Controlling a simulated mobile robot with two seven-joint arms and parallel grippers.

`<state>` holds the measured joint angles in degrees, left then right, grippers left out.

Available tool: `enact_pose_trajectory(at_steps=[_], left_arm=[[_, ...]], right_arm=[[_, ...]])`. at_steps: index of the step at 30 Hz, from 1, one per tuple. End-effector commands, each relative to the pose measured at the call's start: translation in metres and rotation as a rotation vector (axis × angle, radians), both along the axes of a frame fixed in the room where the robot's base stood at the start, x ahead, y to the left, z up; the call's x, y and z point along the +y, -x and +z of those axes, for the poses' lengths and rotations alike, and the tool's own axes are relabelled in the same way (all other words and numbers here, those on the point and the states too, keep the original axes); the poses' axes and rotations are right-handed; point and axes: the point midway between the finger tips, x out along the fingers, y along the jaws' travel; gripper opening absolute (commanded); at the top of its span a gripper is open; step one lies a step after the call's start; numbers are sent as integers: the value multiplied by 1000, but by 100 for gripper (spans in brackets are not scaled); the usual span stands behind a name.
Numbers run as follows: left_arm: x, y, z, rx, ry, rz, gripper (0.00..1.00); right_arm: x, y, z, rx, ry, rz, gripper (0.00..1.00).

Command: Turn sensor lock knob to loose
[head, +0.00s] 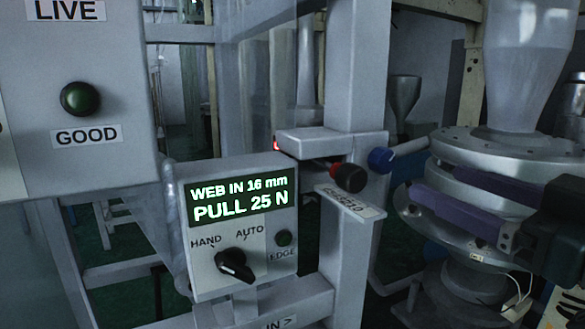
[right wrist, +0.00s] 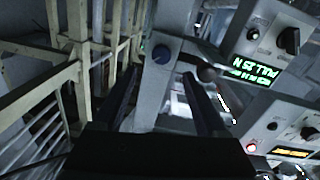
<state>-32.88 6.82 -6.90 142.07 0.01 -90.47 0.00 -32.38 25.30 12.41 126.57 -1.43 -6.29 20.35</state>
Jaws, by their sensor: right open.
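A black knob with a red band (head: 347,177) sticks out from the grey sensor bracket (head: 315,141), above a small label (head: 350,203) too slanted to read. A blue knob (head: 382,160) is just right of it. I cannot tell for sure which is the sensor lock knob. My right gripper (head: 420,180) has purple fingers pointing left, open and empty, short of both knobs. In the right wrist view the blue knob (right wrist: 161,54) appears beyond and between the fingertips. A dark round knob (right wrist: 207,74) is right of them. My left gripper is out of view.
A control box (head: 240,222) with a green display and a HAND/AUTO switch (head: 234,265) stands left of the knobs. A grey panel (head: 75,105) with a GOOD lamp is at upper left. A metal hopper (head: 525,75) stands behind my right gripper. Railings (right wrist: 45,90) fill the wrist view's left.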

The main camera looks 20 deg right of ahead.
Motion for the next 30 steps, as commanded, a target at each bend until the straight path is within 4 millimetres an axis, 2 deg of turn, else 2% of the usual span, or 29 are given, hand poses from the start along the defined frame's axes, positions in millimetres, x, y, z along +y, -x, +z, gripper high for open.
enact_pose_trajectory(at_steps=[7,12,18,22,30], left_arm=[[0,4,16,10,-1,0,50],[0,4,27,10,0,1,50],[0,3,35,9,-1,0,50],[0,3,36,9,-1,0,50],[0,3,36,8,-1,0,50]], right_arm=[[2,-32,7,-4,-1,0,74],[3,-61,6,-1,0,-1,74],[5,-87,4,0,-1,0,74],[5,-94,2,1,-1,1,74],[6,-96,1,1,0,1,74]])
